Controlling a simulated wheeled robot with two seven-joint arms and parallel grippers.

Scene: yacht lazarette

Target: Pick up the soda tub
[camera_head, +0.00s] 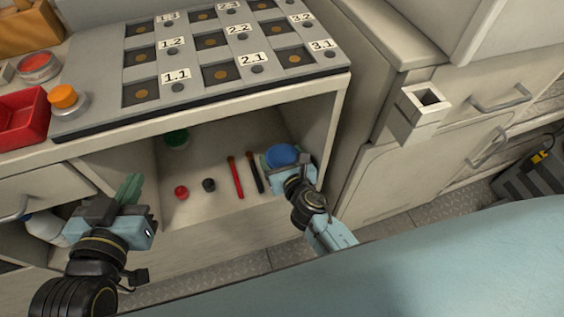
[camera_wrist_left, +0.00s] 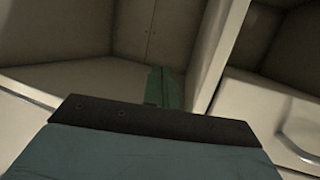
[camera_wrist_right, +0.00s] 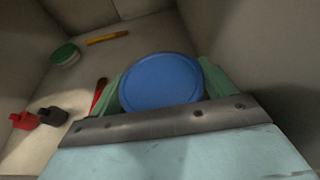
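A tub with a round blue lid (camera_head: 282,155) is at the right end of the open compartment under the counter. No label shows on it. My right gripper (camera_head: 290,163) is at this tub. In the right wrist view, the blue lid (camera_wrist_right: 161,82) fills the gap between the two green fingers, with no gap visible on either side. Its lower body is hidden. A second tub with a green lid (camera_head: 177,139) stands at the back left of the compartment and also shows in the right wrist view (camera_wrist_right: 65,55). My left gripper (camera_head: 130,188) is shut and empty, left of the compartment opening.
A red brush (camera_head: 236,178), a dark brush (camera_head: 255,172), a small red item (camera_head: 181,192) and a small black item (camera_head: 209,185) lie on the compartment floor. The counter above holds a numbered grid board (camera_head: 215,60), a red bin (camera_head: 22,118) and an orange-topped button (camera_head: 64,98).

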